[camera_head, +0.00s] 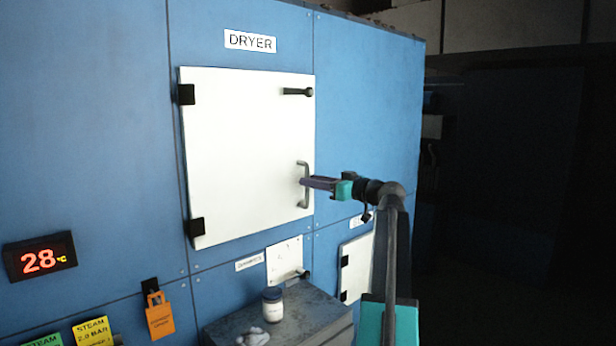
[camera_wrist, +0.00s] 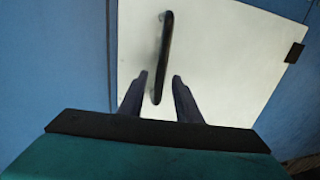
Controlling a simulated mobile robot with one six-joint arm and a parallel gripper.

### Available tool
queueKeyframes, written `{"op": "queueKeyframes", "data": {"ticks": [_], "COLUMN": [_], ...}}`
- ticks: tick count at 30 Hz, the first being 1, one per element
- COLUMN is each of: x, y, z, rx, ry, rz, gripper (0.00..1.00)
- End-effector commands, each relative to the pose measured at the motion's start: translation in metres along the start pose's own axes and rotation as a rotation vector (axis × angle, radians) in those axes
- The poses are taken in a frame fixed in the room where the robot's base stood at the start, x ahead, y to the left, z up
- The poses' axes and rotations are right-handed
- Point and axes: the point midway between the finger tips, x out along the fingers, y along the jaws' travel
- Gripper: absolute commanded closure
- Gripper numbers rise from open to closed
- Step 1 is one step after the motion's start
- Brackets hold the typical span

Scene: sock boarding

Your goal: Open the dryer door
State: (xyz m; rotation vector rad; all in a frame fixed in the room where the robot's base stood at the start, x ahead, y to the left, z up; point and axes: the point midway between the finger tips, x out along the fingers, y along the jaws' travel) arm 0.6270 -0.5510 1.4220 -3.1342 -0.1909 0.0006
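The white dryer door (camera_head: 245,150) is shut flush in the blue front under the DRYER label. Its black hinges are on the left edge. A grey bar handle (camera_head: 304,170) stands upright near its lower right edge. My gripper (camera_head: 303,182) reaches in from the right, its fingertips at the handle. In the wrist view the dark handle (camera_wrist: 164,50) runs between the two fingers of my gripper (camera_wrist: 159,78). The fingers are apart, with white door showing on both sides of the bar. A black lever latch (camera_head: 299,92) lies horizontal at the door's upper right.
Below the door is a dark ledge (camera_head: 285,318) with a jar (camera_head: 273,304) on it. Two smaller white hatches (camera_head: 285,257) sit low on the blue front. An orange tag (camera_head: 160,316) hangs at the lower left, near a red 28 °C display (camera_head: 40,258).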

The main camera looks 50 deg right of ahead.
Motion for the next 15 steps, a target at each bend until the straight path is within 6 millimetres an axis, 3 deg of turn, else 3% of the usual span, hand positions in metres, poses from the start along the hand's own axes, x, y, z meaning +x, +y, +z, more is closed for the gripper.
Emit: {"op": "queueKeyframes", "data": {"ticks": [6, 15], "x": [0.021, 0.026], "y": [0.000, 0.001], "z": [-0.002, 0.000], "rx": [0.001, 0.000], "ry": [0.000, 0.000], "rz": [0.000, 0.001], "gripper": [0.69, 0.69]}}
